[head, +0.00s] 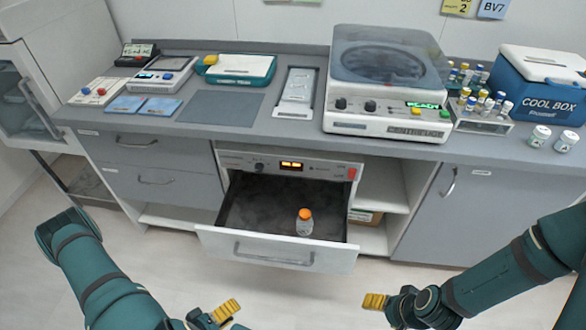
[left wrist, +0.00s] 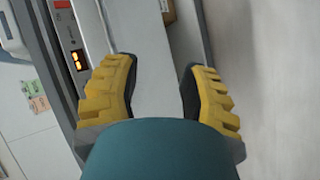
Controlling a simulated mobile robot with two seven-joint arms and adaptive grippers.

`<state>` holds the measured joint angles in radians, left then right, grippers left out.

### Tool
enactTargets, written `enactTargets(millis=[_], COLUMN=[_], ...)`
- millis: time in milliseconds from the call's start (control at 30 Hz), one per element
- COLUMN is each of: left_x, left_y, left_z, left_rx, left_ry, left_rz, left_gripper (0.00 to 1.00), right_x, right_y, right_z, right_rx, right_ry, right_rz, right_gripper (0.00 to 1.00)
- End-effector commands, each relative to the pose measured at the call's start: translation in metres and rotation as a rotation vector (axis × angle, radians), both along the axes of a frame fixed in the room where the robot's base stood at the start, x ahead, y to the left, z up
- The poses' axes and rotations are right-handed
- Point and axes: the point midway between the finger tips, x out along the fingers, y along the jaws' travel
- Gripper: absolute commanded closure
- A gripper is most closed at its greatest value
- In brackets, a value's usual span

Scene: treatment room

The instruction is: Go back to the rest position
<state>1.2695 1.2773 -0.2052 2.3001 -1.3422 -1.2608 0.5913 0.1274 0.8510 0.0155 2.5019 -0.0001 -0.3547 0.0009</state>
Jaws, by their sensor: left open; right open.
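My left gripper (head: 224,312) is at the bottom of the head view, in front of the counter and below the open drawer. In the left wrist view both yellow-padded fingers of that gripper (left wrist: 160,75) stand apart with nothing between them. My right gripper (head: 375,301) is at the lower right of the head view, in front of the cabinet, open with nothing seen in it. Both grippers are clear of the furniture and apart from each other.
A warming drawer (head: 277,251) stands pulled out under the counter (head: 290,128), with an orange-capped bottle (head: 304,223) upright inside. A centrifuge (head: 388,80), a cool box (head: 541,85) and vial racks (head: 482,119) stand on top. The floor in front is clear.

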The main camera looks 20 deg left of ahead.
Motion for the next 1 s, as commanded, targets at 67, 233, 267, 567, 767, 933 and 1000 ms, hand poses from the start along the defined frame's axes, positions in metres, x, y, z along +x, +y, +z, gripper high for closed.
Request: enactTargets(millis=[67,233,267,567,767,933,1000], left_x=[0.025,0.071,0.078,0.127,0.128,0.121,0.118], left_y=[-0.004,-0.020,-0.024,-0.089,-0.142,-0.170,-0.175], left_z=[-0.001,0.000,0.002,0.040,0.077,0.096,0.100], left_rx=[0.073,0.237,0.264,0.473,0.546,0.566,0.567], left_ry=[0.044,0.163,0.182,0.350,0.433,0.471,0.479], left_rz=[-0.082,-0.257,-0.286,-0.579,-0.751,-0.833,-0.848], left_gripper=[0.57,0.57,0.57,0.57,0.57,0.57,0.57], right_x=[0.000,0.000,0.000,0.000,0.000,0.000,0.000], right_y=[0.000,0.000,0.000,0.000,0.000,0.000,0.000], right_z=[0.000,0.000,0.000,0.000,0.000,0.000,0.000], right_rx=[0.000,0.000,0.000,0.000,0.000,0.000,0.000], right_ry=[0.000,0.000,0.000,0.000,0.000,0.000,0.000], right_rz=[0.000,0.000,0.000,0.000,0.000,0.000,0.000], right_gripper=[0.35,0.35,0.35,0.35,0.35,0.35,0.35])
